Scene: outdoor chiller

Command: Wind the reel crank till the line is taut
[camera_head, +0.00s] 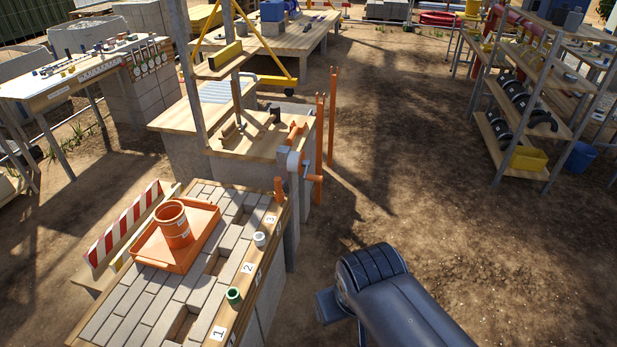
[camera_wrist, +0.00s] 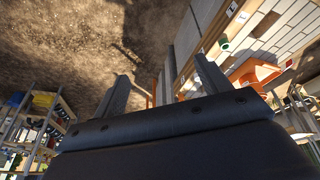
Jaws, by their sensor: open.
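The reel (camera_head: 294,162) is a pale round housing on the near right corner of a wooden-topped block bench. Its orange crank (camera_head: 312,178) sticks out to the right. No line can be made out at the reel. My gripper (camera_wrist: 160,66) shows in the wrist view with its two grey fingers wide apart and nothing between them. It points over bare ground beside the benches and is apart from the crank. In the head view my dark arm is at the bottom, right of and nearer than the reel; the fingers do not show clearly there.
Orange posts (camera_head: 332,115) stand just behind the crank. A paved bench with an orange tray (camera_head: 205,242), an orange pot (camera_head: 173,224) and numbered cups is nearer, at left. A shelf rack (camera_head: 530,110) stands at right. Open dirt (camera_head: 440,200) lies between.

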